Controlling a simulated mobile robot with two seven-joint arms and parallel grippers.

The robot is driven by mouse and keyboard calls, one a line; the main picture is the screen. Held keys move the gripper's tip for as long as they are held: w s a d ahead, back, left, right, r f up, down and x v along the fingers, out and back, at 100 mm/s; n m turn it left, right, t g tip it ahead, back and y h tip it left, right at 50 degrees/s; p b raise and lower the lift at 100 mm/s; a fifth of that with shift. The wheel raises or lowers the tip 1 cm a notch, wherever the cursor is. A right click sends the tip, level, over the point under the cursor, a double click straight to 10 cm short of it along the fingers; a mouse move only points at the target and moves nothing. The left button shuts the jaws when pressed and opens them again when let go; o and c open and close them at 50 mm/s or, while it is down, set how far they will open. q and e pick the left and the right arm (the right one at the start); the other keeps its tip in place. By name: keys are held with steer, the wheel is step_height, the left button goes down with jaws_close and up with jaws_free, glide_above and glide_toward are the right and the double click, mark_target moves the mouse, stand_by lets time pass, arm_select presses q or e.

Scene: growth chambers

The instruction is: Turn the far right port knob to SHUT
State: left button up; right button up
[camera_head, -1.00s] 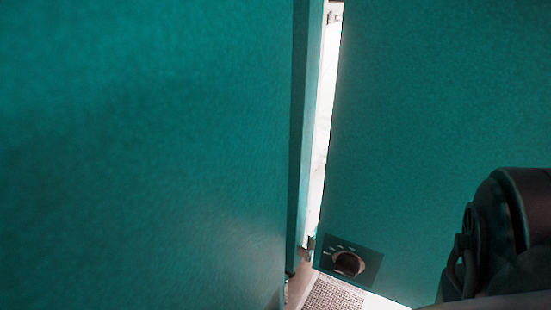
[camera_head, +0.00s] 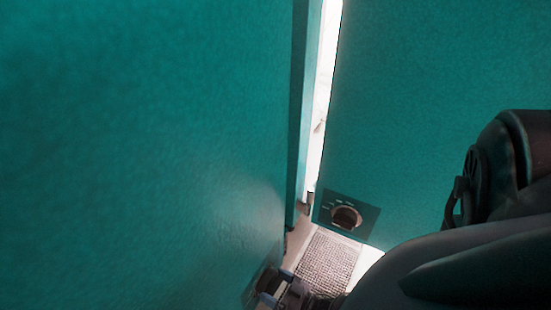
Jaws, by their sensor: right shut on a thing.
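A port knob (camera_head: 346,216) sits on a dark plate with small pale marks, low on the right teal panel. Nothing touches this knob, and its exact setting is too small to read. A second dark plate (camera_head: 251,288) shows at the lower edge of the left teal panel (camera_head: 140,150), seen at a steep slant. My right gripper (camera_head: 268,287) is at this second plate, shut on what looks like its knob, which the fingers mostly hide. My left gripper is out of view.
A bright narrow gap (camera_head: 322,100) runs between the left panel and the right teal panel (camera_head: 430,90). A perforated grey plate (camera_head: 325,262) lies below. My right arm fills the lower right. The left panel stands close and fills the left half.

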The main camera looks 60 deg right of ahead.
steer(key=shift+n, duration=1.1)
steer(key=o, duration=0.7)
steer(key=shift+c, duration=0.2)
steer(key=shift+s, duration=0.15)
arm_select(q)
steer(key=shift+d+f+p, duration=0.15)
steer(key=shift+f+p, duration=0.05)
steer(key=shift+p, duration=0.3)
arm_select(e)
steer(key=s, duration=1)
steer(key=shift+s+d, duration=0.3)
steer(key=shift+d, duration=0.1)
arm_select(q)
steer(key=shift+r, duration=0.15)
